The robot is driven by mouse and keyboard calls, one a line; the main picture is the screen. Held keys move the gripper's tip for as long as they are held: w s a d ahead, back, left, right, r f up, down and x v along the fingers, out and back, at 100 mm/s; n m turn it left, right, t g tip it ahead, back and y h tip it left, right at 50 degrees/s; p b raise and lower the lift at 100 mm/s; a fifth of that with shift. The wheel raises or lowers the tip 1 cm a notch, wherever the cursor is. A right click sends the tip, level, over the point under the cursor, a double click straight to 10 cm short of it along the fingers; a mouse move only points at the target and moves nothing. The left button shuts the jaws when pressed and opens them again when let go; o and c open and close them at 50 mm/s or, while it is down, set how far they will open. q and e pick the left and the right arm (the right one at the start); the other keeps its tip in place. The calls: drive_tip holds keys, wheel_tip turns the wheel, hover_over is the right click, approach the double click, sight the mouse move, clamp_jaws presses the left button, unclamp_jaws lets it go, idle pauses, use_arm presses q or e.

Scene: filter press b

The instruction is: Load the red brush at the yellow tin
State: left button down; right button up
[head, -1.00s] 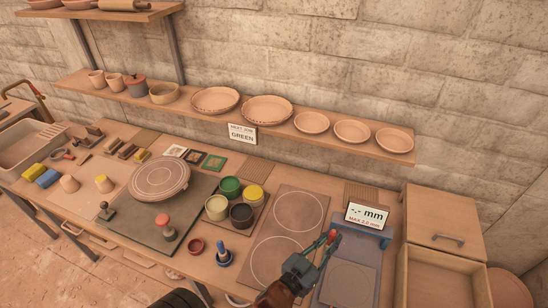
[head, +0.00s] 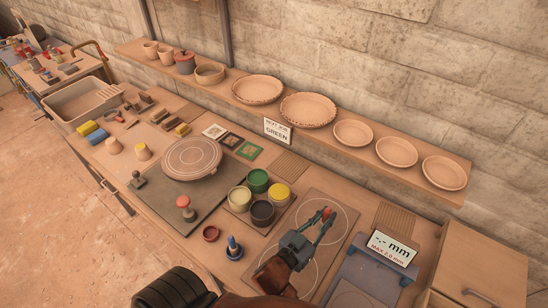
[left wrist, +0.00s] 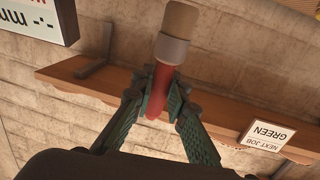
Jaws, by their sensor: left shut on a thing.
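My left gripper (head: 322,220) is shut on the red brush (head: 327,212), above the round-marked boards right of the tins. In the left wrist view the red handle (left wrist: 158,103) sits between the fingers; its pale collar and tan bristle end point away from the gripper. The yellow tin (head: 278,194) stands in a cluster left of the gripper, apart from the brush. A green tin (head: 258,181), a pale cream-yellow tin (head: 240,199) and a black tin (head: 262,213) stand beside it. My right gripper is not in view.
A sign (head: 278,131) reads "NEXT JOB GREEN". A gauge sign (head: 391,248) reads "MAX 2.0 mm" on a blue stand at right. A blue-handled tool (head: 234,248) and small red dish (head: 211,234) stand in front of the tins. A shelf (head: 330,143) with plates runs behind.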

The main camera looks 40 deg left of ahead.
use_arm(q)
drive_tip(key=w+a+r+n+g+y+p, duration=0.15)
drive_tip(key=w+a+p, duration=0.25)
drive_tip(key=a+p, duration=0.8)
drive_tip(key=w+a+g+p, duration=0.2)
drive_tip(key=w+a+p, duration=0.2)
drive_tip(key=a+p, duration=0.8)
drive_tip(key=shift+g+y, duration=0.25)
drive_tip(key=shift+y, duration=0.1)
drive_tip(key=f+b, duration=0.6)
drive_tip(key=shift+s+a, duration=0.1)
drive_tip(key=shift+s, duration=0.15)
drive_tip(key=shift+f+b, duration=0.45)
drive_tip(key=shift+f, duration=0.15)
